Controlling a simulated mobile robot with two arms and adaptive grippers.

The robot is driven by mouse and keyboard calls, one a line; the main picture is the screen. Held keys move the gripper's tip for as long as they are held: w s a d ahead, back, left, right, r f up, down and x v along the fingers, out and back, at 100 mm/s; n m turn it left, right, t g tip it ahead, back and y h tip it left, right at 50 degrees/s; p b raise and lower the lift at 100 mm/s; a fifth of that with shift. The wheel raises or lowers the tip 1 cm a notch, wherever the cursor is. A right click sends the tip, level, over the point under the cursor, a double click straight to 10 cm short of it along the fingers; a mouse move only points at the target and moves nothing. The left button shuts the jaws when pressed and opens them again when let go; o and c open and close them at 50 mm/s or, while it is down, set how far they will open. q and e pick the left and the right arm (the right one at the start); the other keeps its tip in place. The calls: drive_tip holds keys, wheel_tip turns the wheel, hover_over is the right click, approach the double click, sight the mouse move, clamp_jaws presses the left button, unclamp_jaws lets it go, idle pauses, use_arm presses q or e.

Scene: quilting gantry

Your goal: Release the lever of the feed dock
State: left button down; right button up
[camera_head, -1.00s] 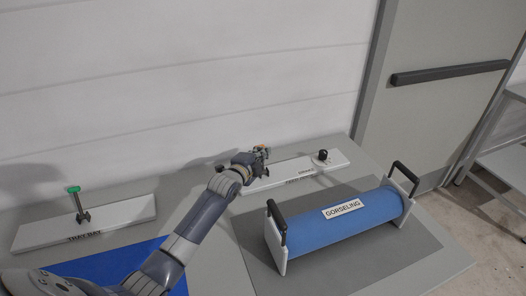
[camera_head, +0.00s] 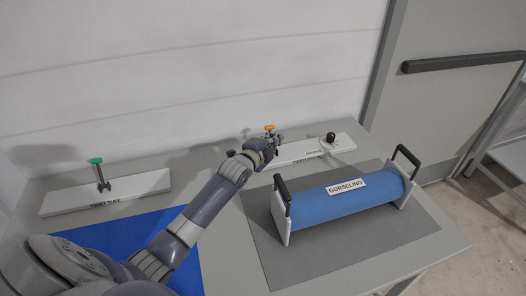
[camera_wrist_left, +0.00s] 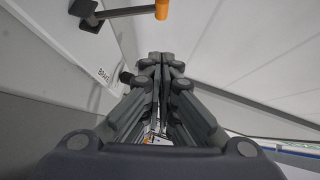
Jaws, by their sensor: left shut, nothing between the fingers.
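The feed dock (camera_head: 301,150) is a white plate at the back of the table. Its lever (camera_head: 270,128) has an orange handle and shows just beyond my left gripper. In the left wrist view the lever (camera_wrist_left: 125,13) is a dark arm with an orange end, at the top, apart from the fingers. My left gripper (camera_head: 266,143) is shut and empty, beside the lever at the dock's left end; it also shows in the left wrist view (camera_wrist_left: 160,58). A black knob (camera_head: 331,137) stands on the dock's right part. My right gripper is not in view.
A blue roll (camera_head: 345,201) labelled GORSELING, with black-handled white end plates, lies on a grey mat (camera_head: 300,262). The tray bay (camera_head: 140,187), a white plate with a green-topped lever (camera_head: 97,165), is at left. A blue mat (camera_head: 110,228) lies in front of it.

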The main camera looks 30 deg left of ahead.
use_arm(q)
drive_tip(key=s, duration=0.7)
drive_tip(key=shift+s+a+r+b, duration=0.2)
drive_tip(key=shift+s+r+b, duration=0.1)
drive_tip(key=shift+r+b, duration=0.15)
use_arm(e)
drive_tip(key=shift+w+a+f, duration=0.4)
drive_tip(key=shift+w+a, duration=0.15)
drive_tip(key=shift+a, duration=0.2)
